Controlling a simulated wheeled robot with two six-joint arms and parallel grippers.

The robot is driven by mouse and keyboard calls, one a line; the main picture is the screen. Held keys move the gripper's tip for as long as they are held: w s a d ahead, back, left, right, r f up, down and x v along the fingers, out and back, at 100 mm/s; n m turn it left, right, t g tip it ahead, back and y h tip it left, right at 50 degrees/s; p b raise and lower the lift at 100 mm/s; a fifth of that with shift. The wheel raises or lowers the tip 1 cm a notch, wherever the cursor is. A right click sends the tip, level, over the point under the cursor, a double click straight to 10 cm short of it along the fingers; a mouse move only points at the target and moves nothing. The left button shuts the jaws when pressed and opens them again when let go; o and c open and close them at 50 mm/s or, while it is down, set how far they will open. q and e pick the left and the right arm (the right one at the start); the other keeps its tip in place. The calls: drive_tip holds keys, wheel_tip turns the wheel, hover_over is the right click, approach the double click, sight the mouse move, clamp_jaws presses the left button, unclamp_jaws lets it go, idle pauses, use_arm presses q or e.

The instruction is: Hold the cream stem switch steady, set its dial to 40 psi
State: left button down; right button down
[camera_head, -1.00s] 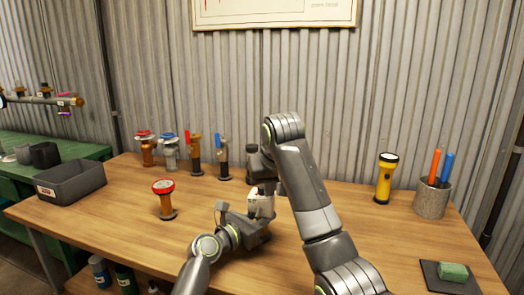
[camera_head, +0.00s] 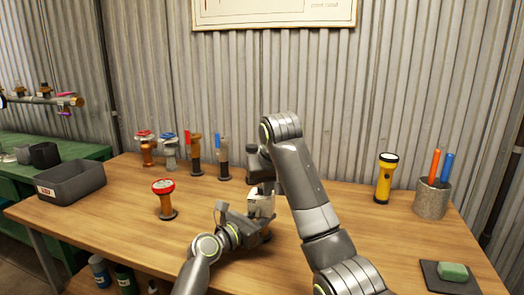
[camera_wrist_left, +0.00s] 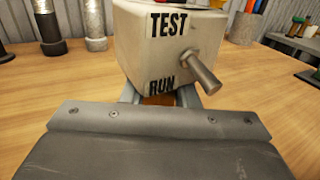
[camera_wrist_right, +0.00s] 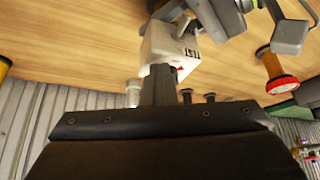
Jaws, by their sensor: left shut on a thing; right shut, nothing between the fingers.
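The cream stem switch (camera_head: 260,205) is a boxy head above the table. In the left wrist view, its face (camera_wrist_left: 160,45) reads TEST at the top and RUN lower down, with a metal lever (camera_wrist_left: 201,72) sticking out. My left gripper (camera_head: 258,226) is shut on its stem, just under the head. My right gripper (camera_head: 262,186) points down from above, shut and empty, with its tips at the top of the head. In the right wrist view, its fingers (camera_wrist_right: 160,80) overlap the cream head (camera_wrist_right: 168,50); contact is unclear. The dial and its reading are hidden.
A red-topped valve (camera_head: 164,200) stands left of the switch. Several valves (camera_head: 195,155) line the back. A grey bin (camera_head: 70,182) is at the left. A yellow flashlight (camera_head: 385,178), a pen cup (camera_head: 432,198) and a green sponge (camera_head: 452,271) are at the right.

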drive_tip(key=shift+s+a, duration=0.1)
drive_tip(key=shift+a, duration=0.85)
drive_tip(key=shift+s, duration=0.4)
wheel_tip(320, 180, up, 6)
idle(0.5)
drive_tip(key=shift+w+d+f, duration=0.1)
drive_tip(key=shift+d+f, duration=0.25)
drive_tip(key=shift+f, duration=0.65)
drive_tip(key=shift+w+d+f, duration=0.15)
drive_tip(key=shift+d+f, duration=0.25)
drive_tip(key=shift+f, duration=0.55)
drive_tip(key=shift+w+d+f, duration=0.1)
drive_tip(key=shift+d+f, duration=0.25)
drive_tip(key=shift+f, duration=0.65)
